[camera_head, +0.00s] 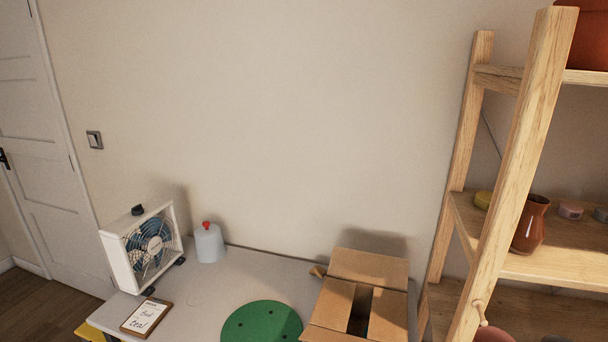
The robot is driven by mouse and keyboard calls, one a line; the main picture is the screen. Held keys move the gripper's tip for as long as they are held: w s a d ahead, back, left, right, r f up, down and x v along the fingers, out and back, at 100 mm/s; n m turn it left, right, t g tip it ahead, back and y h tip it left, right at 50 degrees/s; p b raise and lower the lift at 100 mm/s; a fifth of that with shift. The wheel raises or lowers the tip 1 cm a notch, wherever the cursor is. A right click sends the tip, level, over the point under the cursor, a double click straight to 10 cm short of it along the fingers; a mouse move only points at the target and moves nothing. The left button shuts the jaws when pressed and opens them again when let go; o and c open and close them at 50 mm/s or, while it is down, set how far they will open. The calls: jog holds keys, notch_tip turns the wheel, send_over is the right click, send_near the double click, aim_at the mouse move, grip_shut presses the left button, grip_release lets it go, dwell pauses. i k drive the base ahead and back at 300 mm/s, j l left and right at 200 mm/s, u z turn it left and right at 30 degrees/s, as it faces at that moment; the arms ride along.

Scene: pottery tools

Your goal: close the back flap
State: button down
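A brown cardboard box (333,303) stands on the grey table at the lower right, its near end cut off by the bottom edge of the picture. Its back flap (368,267) is open, raised along the far edge toward the wall. The left and right flaps (387,313) lie folded inward, with a dark gap between them into the box. My gripper is not in view, so nothing shows touching the box.
On the grey table (224,292) are a green disc (262,323), a clipboard (146,316), a white fan (143,247) and a pale container with a red top (209,243). A wooden shelf (528,130) holding pots stands close to the box's right. Wall lies behind.

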aim_at(355, 265)
jog(key=i+j+z, duration=0.1)
jog(key=z, duration=0.55)
jog(key=i+j+z, duration=0.15)
jog(key=j+z, duration=0.15)
jog(key=j, duration=0.25)
jog(key=i+j+z, duration=0.1)
jog(key=j+z, duration=0.15)
jog(key=j, duration=0.35)
jog(key=j+z, duration=0.3)
jog(key=j, duration=1.45)
jog(key=i+j+z, duration=0.1)
jog(key=j, duration=1)
jog(key=k+j+u, duration=0.1)
jog(key=u, duration=0.35)
jog(key=k+j+u, duration=0.15)
jog(key=u, duration=0.25)
